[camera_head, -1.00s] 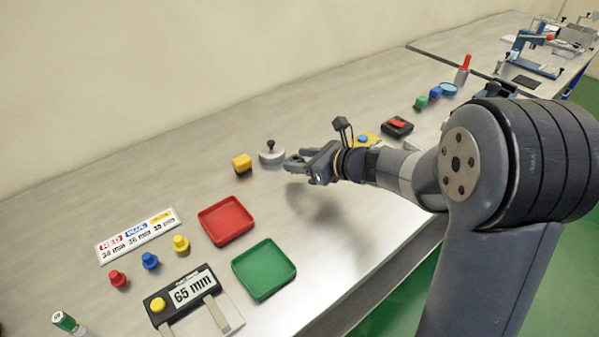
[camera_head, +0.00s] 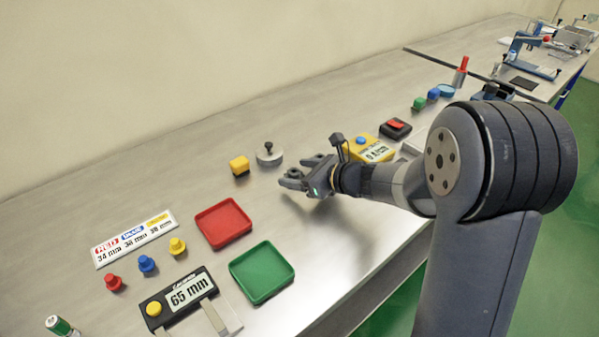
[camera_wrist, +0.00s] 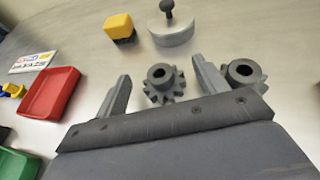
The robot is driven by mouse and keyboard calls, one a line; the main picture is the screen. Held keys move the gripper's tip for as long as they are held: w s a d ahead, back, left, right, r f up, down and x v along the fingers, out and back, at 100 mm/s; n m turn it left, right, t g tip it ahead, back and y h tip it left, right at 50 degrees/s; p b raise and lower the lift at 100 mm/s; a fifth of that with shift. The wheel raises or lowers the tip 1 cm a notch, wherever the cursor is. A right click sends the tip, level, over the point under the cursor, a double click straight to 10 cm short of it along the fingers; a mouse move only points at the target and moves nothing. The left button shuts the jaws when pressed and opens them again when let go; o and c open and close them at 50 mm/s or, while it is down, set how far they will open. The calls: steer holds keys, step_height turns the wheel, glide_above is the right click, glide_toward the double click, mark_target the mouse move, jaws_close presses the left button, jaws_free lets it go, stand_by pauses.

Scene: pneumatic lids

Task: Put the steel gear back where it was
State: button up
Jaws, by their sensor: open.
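My gripper (camera_head: 292,174) is open and low over the middle of the bench. In the wrist view a grey metal toothed gear (camera_wrist: 162,84) with a round bore stands between the two spread fingers of my gripper (camera_wrist: 160,72), nearer the right one. I cannot tell whether the fingers touch it. A second, similar grey gear (camera_wrist: 243,74) is just outside the right finger, partly hidden by my gripper body. I cannot tell which of the two is the steel one.
Beyond my fingers stand a yellow-and-black block (camera_head: 239,166) and a round metal piece with a black knob (camera_head: 269,154). A red tray (camera_head: 223,222) and a green tray (camera_head: 262,271) lie to the left. A yellow display device (camera_head: 371,148) is behind my wrist.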

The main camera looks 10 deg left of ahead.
steer(key=shift+r, duration=0.25)
steer(key=v, duration=1.2)
steer(key=shift+f+p, duration=0.15)
steer(key=shift+p, duration=0.15)
